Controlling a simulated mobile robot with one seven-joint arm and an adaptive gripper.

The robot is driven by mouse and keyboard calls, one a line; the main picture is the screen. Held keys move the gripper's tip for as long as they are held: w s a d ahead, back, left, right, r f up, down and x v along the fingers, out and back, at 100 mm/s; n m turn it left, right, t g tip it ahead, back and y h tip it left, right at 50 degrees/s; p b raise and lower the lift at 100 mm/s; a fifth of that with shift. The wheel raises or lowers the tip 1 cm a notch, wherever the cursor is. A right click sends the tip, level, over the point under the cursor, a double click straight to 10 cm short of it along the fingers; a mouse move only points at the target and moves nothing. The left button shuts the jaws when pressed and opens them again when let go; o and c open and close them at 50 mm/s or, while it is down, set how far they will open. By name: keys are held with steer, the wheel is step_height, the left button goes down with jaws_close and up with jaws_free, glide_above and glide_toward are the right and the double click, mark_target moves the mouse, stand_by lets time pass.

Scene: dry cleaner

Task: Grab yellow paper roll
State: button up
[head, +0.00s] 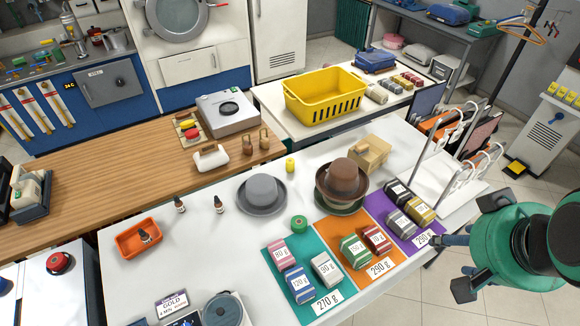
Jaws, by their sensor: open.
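The yellow paper roll (290,164) is a small yellow cylinder standing upright on the white table (330,140). It is behind the grey hat (262,191) and left of the brown hat (341,182), apart from both. My gripper (449,266) is at the right, near the table's right edge and far from the roll. Its two fingers are spread apart, with nothing visible between them.
Stacked hats stand between my gripper and the roll. A green roll (299,222) sits in front of the grey hat. Coloured mats (318,301) hold several labelled blocks. A bag rack (462,150) rises at the right. A yellow basket (325,95) stands behind.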

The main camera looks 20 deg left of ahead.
steer(key=w+a+r+n+g+p, duration=0.15)
steer(key=w+a, duration=0.25)
steer(key=w, duration=0.6)
steer(key=w+a+r, duration=0.2)
steer(key=w+a, duration=0.2)
steer(key=w, duration=0.5)
steer(key=w+a+r+n+g+p, duration=0.15)
steer(key=w+a, duration=0.25)
steer(key=w, duration=0.6)
steer(key=n+g+p, duration=0.2)
steer(key=n+g, duration=0.1)
glide_above(290, 161)
step_height(290, 161, down, 37)
steer(key=shift+r, duration=0.15)
steer(key=shift+f, duration=4.3)
